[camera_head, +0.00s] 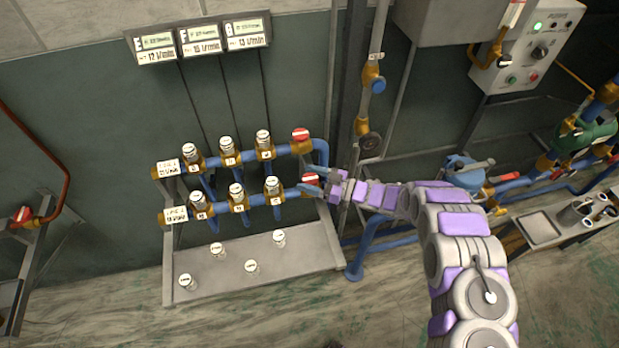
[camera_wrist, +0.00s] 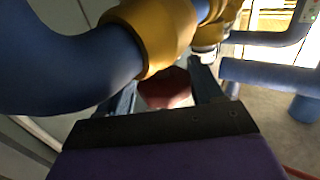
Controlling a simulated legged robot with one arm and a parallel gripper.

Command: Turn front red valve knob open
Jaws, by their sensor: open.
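The front red valve knob (camera_head: 310,179) has a white bar on its face and sits at the right end of the lower blue pipe row. My gripper (camera_head: 321,186) reaches it from the right in the head view. In the wrist view the dark red knob (camera_wrist: 167,90) lies between the two fingers of my gripper (camera_wrist: 165,86), one on each side. The gripper is open. Contact between the fingers and the knob cannot be made out. A second red knob (camera_head: 300,134) with a white bar sits at the end of the upper row.
A yellow fitting (camera_wrist: 160,35) and a thick blue pipe (camera_wrist: 60,55) pass close above the fingers in the wrist view. Several white-capped valves line both rows. The metal rack shelf (camera_head: 310,253) is below, and a control panel (camera_head: 530,45) hangs at upper right.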

